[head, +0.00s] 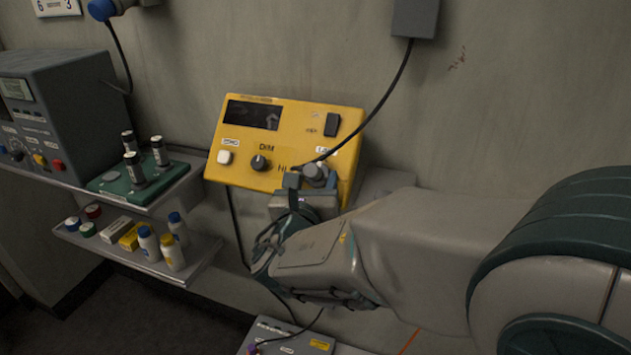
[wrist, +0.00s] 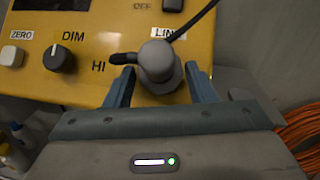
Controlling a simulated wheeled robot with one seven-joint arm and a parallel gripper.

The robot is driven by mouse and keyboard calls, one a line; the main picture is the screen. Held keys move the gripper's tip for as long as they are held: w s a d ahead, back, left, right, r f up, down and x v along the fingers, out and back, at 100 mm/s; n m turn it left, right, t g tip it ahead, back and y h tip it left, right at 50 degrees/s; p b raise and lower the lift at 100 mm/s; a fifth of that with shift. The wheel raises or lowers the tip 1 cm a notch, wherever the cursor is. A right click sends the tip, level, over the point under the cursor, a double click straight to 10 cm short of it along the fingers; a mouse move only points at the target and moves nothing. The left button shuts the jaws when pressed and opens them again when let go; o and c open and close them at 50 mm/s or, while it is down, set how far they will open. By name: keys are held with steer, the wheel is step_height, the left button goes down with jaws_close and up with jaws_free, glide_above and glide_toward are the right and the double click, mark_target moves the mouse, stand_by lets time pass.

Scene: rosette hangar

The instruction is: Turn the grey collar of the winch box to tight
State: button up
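The winch box (head: 290,115) is a yellow panel on the wall, with a dark display, a switch and a knob. Its grey collar (wrist: 158,62) sits at the lower right, under a partly covered label starting "LIN", with a black cable running up from it. A short black stub points left from the collar. The collar also shows in the head view (head: 316,173). My gripper (wrist: 159,72) is open, one finger on each side of the collar, with a small gap visible at each side. In the head view my gripper (head: 302,190) partly hides the box's lower edge.
A black DIM knob (wrist: 59,59) and a white ZERO button (wrist: 12,56) are left of the collar. A shelf (head: 150,262) with bottles and a grey instrument (head: 60,110) stand at left. A grey box (head: 290,340) lies below. Orange cable (wrist: 300,135) hangs at right.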

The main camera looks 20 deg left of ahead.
steer(key=c, duration=0.5)
